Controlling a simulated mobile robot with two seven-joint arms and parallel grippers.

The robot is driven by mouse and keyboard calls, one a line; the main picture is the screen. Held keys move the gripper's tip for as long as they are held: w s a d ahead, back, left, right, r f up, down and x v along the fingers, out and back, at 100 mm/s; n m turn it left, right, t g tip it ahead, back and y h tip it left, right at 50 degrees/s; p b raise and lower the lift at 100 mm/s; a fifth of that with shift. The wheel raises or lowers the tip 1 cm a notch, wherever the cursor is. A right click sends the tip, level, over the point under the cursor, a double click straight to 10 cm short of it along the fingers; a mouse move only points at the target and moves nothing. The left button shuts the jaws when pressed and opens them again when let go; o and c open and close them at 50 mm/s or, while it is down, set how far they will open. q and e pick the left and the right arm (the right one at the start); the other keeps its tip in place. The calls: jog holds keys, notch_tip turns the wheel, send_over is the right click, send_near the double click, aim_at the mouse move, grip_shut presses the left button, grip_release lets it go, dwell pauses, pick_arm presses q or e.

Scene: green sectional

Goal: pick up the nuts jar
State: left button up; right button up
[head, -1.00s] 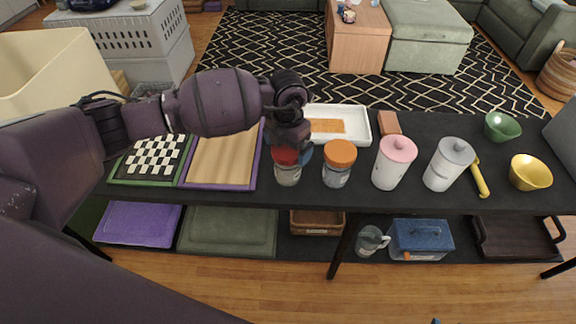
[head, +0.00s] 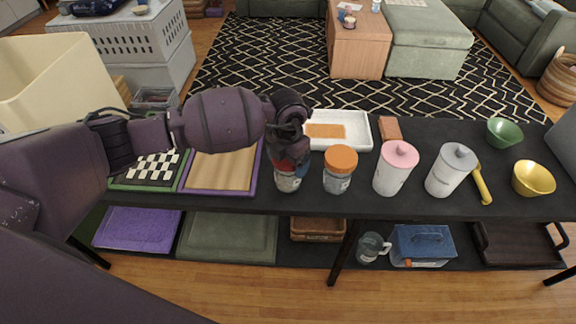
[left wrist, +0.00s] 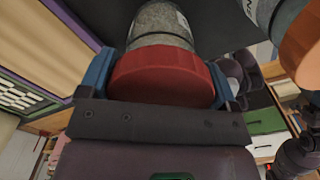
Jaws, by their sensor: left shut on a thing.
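A clear jar with a red lid (head: 288,182) stands upright near the front edge of the dark table. I cannot read which jar is the nuts jar. My left gripper (head: 288,163) is above this jar, shut on it, and hides part of its lid. In the left wrist view the red lid (left wrist: 160,76) sits between the two blue fingers of the left gripper (left wrist: 160,82). A jar with an orange lid (head: 340,170) stands just to its right, apart from it; its lid also shows in the left wrist view (left wrist: 302,45). My right gripper is not in view.
A pink-lidded canister (head: 393,172) and a grey-lidded canister (head: 449,172) stand farther right. A white tray (head: 358,132) lies behind the jars. A purple-edged board (head: 220,191) and a checkerboard (head: 150,168) lie left. A yellow bowl (head: 532,179) and green bowl (head: 503,133) are at the right.

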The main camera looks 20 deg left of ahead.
pick_arm(q)
notch_tip(320, 180, up, 20)
jog(key=m, duration=0.5)
jog(key=shift+m, duration=0.3)
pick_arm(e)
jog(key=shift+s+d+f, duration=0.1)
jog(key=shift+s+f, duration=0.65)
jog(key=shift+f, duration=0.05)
pick_arm(q)
jog(key=m+b, duration=0.2)
jog(key=m, duration=0.3)
jog(key=shift+m, duration=0.4)
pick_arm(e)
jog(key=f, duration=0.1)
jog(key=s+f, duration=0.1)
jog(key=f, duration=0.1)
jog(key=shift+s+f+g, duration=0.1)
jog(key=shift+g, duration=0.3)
